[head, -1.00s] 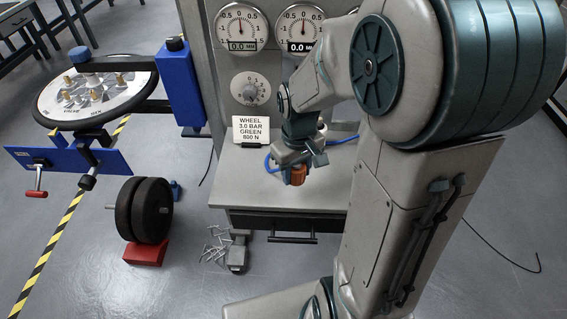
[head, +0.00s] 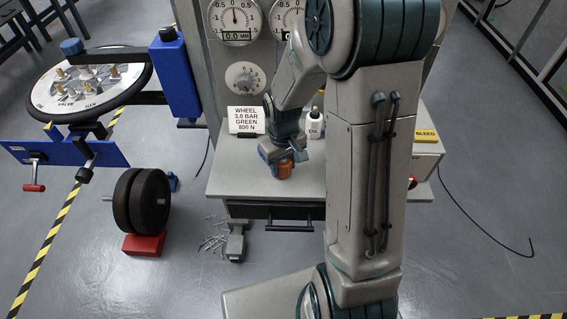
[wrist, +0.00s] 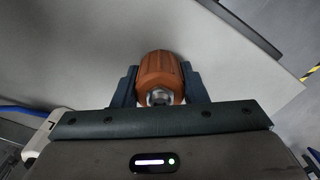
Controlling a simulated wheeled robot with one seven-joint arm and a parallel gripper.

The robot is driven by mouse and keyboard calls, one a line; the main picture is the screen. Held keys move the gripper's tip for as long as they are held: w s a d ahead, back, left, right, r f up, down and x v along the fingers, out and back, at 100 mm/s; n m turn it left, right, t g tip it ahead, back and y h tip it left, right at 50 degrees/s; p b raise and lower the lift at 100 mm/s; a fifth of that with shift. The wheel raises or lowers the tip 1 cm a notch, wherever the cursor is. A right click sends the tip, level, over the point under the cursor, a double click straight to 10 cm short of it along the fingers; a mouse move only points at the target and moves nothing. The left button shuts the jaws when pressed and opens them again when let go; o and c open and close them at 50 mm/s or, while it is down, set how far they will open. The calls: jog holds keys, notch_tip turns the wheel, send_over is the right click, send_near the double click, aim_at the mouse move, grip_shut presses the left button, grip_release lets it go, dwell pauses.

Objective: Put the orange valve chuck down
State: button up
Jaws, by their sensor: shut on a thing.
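The orange valve chuck (head: 283,170) is at the tip of my gripper (head: 279,164), over the light grey bench top (head: 235,180) in the head view. In the wrist view the chuck (wrist: 160,75) is an orange ribbed cylinder with a metal fitting, held between the two dark fingers of my gripper (wrist: 160,90). The chuck is low over the bench top, near its middle. Whether it touches the surface I cannot tell. A blue hose runs beside the gripper.
A sign card (head: 247,120) stands at the back left of the bench, and a white oil bottle (head: 315,123) at the back. A box marked bleed (head: 427,150) is at the right. The bench's front left is clear. My arm hides part of the bench.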

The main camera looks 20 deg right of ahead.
jog(key=shift+f, duration=0.1)
jog(key=shift+f, duration=0.15)
jog(key=o, duration=1.1)
notch_tip(320, 180, up, 12)
jog(key=r, duration=0.1)
jog(key=shift+s+r+m+t, duration=0.55)
jog(key=shift+s+r, duration=0.25)
jog(key=shift+s, duration=1.6)
jog(key=shift+s+r+m+t, duration=0.5)
jog(key=shift+s+r, duration=0.3)
jog(key=shift+s, duration=1.65)
jog(key=shift+s+r+m+t, duration=0.5)
jog(key=shift+s+r, duration=0.3)
jog(key=shift+s, duration=1.6)
